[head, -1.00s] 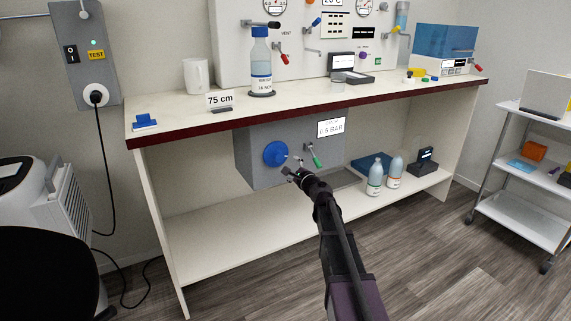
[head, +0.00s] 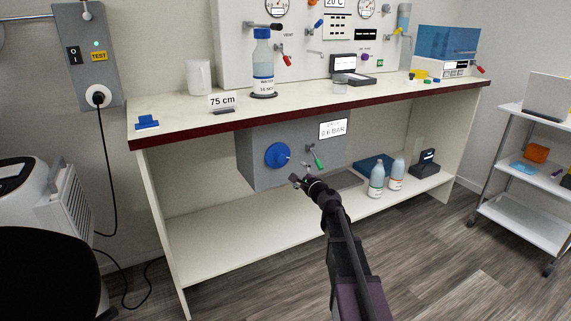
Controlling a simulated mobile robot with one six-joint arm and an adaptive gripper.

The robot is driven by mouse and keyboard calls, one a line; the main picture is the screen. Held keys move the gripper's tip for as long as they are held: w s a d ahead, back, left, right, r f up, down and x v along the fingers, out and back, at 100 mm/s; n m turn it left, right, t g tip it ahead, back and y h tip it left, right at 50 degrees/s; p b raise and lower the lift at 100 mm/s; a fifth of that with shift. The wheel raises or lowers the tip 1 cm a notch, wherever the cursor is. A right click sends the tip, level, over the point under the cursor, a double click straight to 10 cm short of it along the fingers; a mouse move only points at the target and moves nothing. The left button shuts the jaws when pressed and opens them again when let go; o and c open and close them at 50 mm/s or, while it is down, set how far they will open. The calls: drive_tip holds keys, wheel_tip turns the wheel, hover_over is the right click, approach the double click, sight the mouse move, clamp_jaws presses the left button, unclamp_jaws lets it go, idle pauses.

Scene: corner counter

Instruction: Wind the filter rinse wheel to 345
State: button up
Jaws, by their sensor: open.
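A blue round wheel (head: 277,155) is on the front of a grey box (head: 257,176) under the counter. No filter rinse label or angle marking can be read on it, so I cannot tell its setting. My gripper (head: 296,180) is open and empty. In the picture it is just below and to the right of the wheel, apart from it. A green-handled lever (head: 318,160) is on the same box, to the right of the wheel and above my gripper. My wrist hides part of the box's lower edge.
A white display (head: 333,129) on the box seems to read 0.6 BAR. The counter edge (head: 300,112) overhangs the box. Two bottles (head: 377,180) (head: 397,173) stand on the lower shelf (head: 225,240) to the right. The shelf's left part is clear.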

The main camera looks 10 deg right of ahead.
sight(282, 160)
drive_tip(key=shift+n, duration=0.3)
drive_tip(key=n, duration=1.3)
drive_tip(key=s+n, duration=0.1)
drive_tip(key=n, duration=0.6)
drive_tip(key=shift+s, duration=0.1)
drive_tip(key=x, duration=1.4)
drive_tip(key=shift+c, duration=0.2)
drive_tip(key=c, duration=1.1)
